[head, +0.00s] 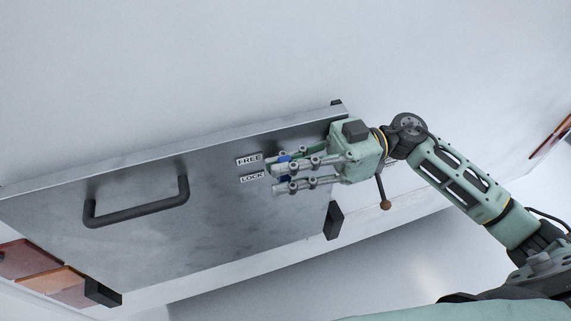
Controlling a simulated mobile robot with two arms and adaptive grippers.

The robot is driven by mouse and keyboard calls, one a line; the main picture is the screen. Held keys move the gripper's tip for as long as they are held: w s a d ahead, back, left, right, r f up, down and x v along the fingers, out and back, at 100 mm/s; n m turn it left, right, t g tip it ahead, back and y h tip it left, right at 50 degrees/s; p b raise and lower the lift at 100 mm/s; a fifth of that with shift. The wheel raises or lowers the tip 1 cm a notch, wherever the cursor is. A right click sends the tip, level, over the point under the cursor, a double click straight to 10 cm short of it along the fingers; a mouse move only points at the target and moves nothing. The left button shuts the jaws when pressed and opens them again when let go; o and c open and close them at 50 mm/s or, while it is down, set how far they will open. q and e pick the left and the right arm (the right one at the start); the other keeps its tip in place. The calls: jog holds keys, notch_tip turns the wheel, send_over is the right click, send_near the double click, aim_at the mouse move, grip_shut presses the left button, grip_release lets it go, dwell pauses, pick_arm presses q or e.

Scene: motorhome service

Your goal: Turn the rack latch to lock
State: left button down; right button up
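A grey steel rack panel (225,205) is tilted across the head view. Its FREE label (249,160) sits above its LOCK label (252,177). My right gripper (278,173) reaches in from the right, with its fingertips just right of both labels. Its fingers are visibly apart, and I see nothing held between them. Blue parts show near the fingertips. I cannot make out the latch for certain; the gripper covers the panel right of the labels. A thin rod with a brown ball end (385,204) shows below my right wrist. My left gripper is not in view.
A dark bar handle (137,210) stands out from the panel's left half. Dark blocks sit at the panel's lower edge, one at right (334,220) and one at left (103,293). Orange-red lamps (52,280) are at lower left. The pale wall above is clear.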

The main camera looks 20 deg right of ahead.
jog(key=c, duration=0.4)
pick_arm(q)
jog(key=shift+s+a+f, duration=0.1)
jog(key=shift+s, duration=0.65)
pick_arm(e)
grip_shut()
